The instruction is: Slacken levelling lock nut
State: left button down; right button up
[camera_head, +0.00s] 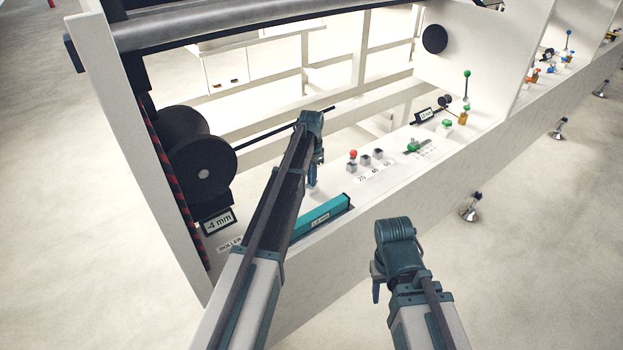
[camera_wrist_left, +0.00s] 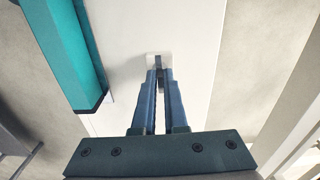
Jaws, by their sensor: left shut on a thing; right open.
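My left gripper (camera_head: 313,184) points down at the white top of the rack, just beyond the teal bar (camera_head: 322,215). In the left wrist view its two blue fingers (camera_wrist_left: 159,78) are closed on a small dark upright piece (camera_wrist_left: 158,62) on a pale square base. The fingers hide part of the piece, so I cannot tell whether it is the lock nut. A chrome levelling foot (camera_head: 470,208) stands under the rack's front edge, apart from both grippers. My right gripper (camera_head: 376,290) is open and empty in front of the rack, pointing down.
A black roll (camera_head: 200,150) is at the left.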

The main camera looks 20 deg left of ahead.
pick_arm(q)
jog(key=n, duration=0.4)
jog(key=shift+n, duration=2.3)
jog(key=c, duration=1)
grip_release()
jog(key=shift+o, duration=0.2)
notch_tip(320, 180, up, 14)
jog(key=p, duration=1.3)
jog(key=shift+p, duration=0.4)
